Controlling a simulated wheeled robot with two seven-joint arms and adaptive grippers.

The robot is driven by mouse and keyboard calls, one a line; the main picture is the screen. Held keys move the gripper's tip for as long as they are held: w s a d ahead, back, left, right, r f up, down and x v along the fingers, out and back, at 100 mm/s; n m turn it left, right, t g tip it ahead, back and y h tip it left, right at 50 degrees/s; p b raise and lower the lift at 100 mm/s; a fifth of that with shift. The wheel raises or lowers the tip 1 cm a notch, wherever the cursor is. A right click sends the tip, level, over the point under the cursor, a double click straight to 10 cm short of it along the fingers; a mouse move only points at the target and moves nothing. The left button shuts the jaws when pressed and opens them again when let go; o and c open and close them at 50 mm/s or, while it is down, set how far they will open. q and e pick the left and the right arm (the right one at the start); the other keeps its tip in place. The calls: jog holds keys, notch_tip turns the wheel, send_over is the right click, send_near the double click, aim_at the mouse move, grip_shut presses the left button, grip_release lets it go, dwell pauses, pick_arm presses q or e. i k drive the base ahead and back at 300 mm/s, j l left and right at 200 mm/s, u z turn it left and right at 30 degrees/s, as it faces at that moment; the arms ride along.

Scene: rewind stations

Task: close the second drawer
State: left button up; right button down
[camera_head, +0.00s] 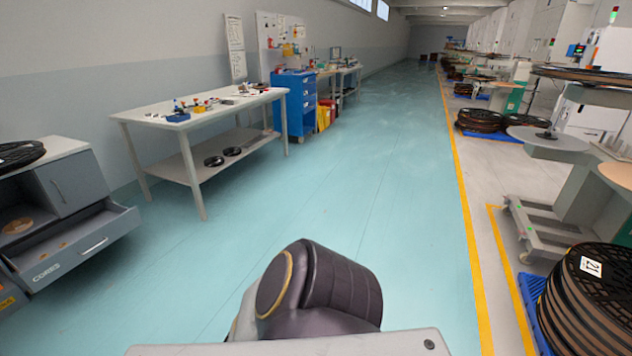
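A grey cabinet (72,180) stands at the left edge, partly cut off by the frame. One of its drawers (110,238), marked CORES, is pulled out toward the aisle. It has a light bar handle, and brown round pieces (18,226) show inside. Above it is a closed grey front with a small handle. Below it, a front with an orange label (7,302) is mostly cut off, so I cannot tell how the lower drawers stand. Neither of my grippers is in view; only a dark part of my own body shows at the bottom centre.
A white workbench (195,119) with small items stands behind the cabinet, then a blue tool cabinet (296,105). The teal floor (350,190) between is clear. At right are yellow floor lines, a machine stand (548,233) and a stack of dark reels (590,305).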

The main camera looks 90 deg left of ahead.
aim_at(75, 235)
jog(key=u, duration=4.5)
